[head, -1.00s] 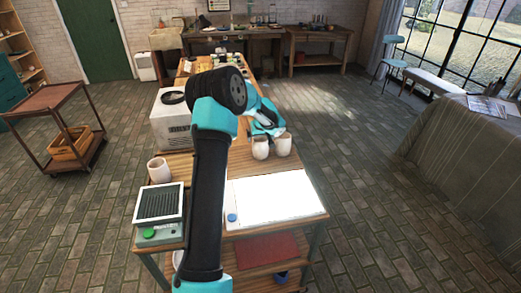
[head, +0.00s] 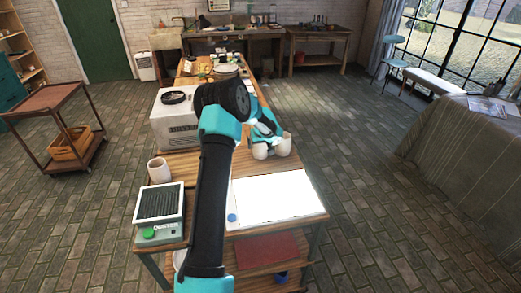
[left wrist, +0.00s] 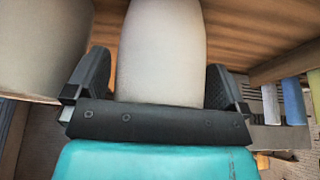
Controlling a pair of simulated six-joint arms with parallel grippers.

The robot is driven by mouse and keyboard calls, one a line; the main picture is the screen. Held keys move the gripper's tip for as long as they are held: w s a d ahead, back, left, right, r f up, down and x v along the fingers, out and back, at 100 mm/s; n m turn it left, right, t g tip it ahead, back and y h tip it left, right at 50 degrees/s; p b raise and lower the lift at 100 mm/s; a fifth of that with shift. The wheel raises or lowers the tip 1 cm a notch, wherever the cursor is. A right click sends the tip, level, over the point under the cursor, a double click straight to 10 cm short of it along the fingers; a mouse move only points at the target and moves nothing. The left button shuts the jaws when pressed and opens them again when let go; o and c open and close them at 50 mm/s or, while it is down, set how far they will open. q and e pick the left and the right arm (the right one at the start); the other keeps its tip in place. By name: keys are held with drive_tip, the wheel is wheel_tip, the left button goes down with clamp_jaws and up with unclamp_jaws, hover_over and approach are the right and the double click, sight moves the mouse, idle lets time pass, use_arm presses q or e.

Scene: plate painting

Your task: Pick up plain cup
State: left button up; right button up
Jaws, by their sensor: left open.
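Two pale, unpatterned cups stand side by side near the right edge of the workbench: a left one (head: 260,151) and a right one (head: 284,147). A third plain cup (head: 157,168) stands at the bench's left edge. My left gripper (head: 270,134) is at the pair of cups, its fingers partly hidden by the arm. In the left wrist view its open fingers (left wrist: 158,85) stand either side of one pale cup (left wrist: 160,50), with gaps beside it. Another pale cup (left wrist: 40,45) is close on the left there. My right gripper is not in view.
A white sheet (head: 275,198) covers the bench's front right. A green-and-grey scale (head: 158,215) sits front left. A white box (head: 172,125) stands behind the left cup. More pottery items stand toward the bench's far end.

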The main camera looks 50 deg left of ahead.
use_arm(q)
drive_tip(key=c, duration=1)
drive_tip(key=shift+o, duration=0.2)
drive_tip(key=shift+r, duration=0.15)
drive_tip(key=shift+r, duration=0.45)
drive_tip(key=s+d+r, duration=0.4)
drive_tip(key=s+d, duration=0.6)
drive_tip(key=d, duration=0.2)
drive_tip(key=shift+s, duration=0.3)
